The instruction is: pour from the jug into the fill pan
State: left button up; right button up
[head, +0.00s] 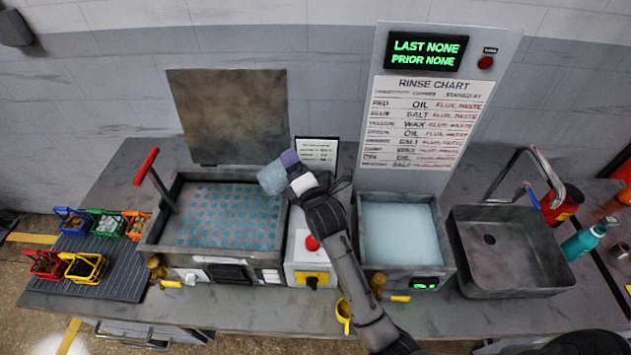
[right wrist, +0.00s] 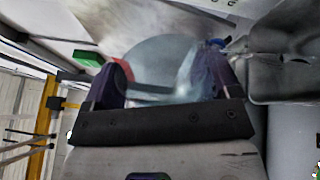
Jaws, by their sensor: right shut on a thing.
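My right gripper (head: 289,170) is shut on a translucent pale-blue jug (head: 271,179). The jug leans to the left in the head view, over the right rear part of a wide grey pan (head: 151,238) with a teal-dotted floor, which looks like the fill pan. In the right wrist view the jug (right wrist: 165,55) sits between the purple fingers of the gripper (right wrist: 160,85). I cannot make out any stream or the jug's contents. My left gripper is not in view.
A raised lid (head: 228,115) stands behind the pan. A red-handled lever (head: 147,166) rises at its left. A red button (head: 312,243) is right of it. A basin of pale liquid (head: 400,232) and a sink (head: 510,275) stand farther right. Several small baskets (head: 84,268) lie at the left.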

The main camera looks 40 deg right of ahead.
jog(key=shift+d+m+b, duration=0.1)
jog(key=shift+m+b, duration=0.3)
jog(key=shift+s+d+r+m+p, duration=0.15)
jog(key=shift+d+m+p, duration=0.15)
jog(key=shift+p, duration=0.15)
dwell(0.5)
jog(key=shift+d+m+p, duration=0.3)
jog(key=shift+m, duration=0.1)
